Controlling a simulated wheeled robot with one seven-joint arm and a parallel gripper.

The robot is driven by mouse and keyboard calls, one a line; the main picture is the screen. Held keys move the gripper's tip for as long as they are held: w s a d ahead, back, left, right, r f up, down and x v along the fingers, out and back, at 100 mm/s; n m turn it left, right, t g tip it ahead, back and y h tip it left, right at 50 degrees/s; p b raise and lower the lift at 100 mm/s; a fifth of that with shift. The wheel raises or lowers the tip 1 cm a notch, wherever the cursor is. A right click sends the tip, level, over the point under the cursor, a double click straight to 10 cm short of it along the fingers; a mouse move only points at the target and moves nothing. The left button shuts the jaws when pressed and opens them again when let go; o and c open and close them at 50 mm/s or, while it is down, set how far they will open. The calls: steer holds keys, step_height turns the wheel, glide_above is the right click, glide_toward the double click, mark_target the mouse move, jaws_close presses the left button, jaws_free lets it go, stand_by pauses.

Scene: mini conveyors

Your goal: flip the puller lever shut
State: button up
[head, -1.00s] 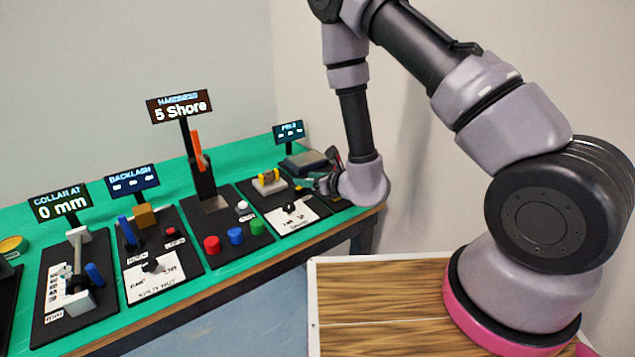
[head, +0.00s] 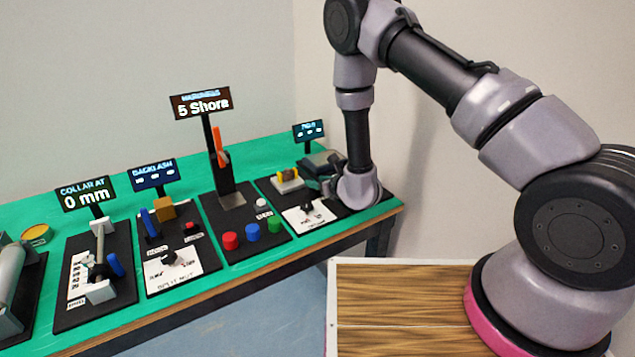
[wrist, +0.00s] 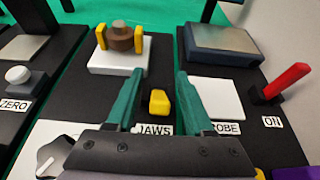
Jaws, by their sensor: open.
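The puller station has a white block (wrist: 122,64) carrying a brown round part (wrist: 121,38) between two yellow jaws (wrist: 101,37). A short yellow lever (wrist: 159,101), beside the label JAWS, stands on the black panel in front of it. How far the lever is tilted is hard to tell from above. My gripper (wrist: 160,74) is open, with one green finger on each side of the yellow lever and visible gaps. In the head view my gripper (head: 322,180) is small and dark over the far-right stations, and the lever is hidden there.
A red lever (wrist: 287,81) labelled ON rises to the right, by a grey-topped block (wrist: 225,40). A white plate (wrist: 217,98) lies by the right finger. A dial (wrist: 58,158) is at lower left, and a white knob (wrist: 17,75) stands at left.

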jaws_close()
steer(key=shift+s+d+t+y, duration=0.1)
steer(key=shift+s+t+y, duration=0.1)
steer(key=shift+t+y, duration=0.35)
stand_by(0.3)
jaws_free()
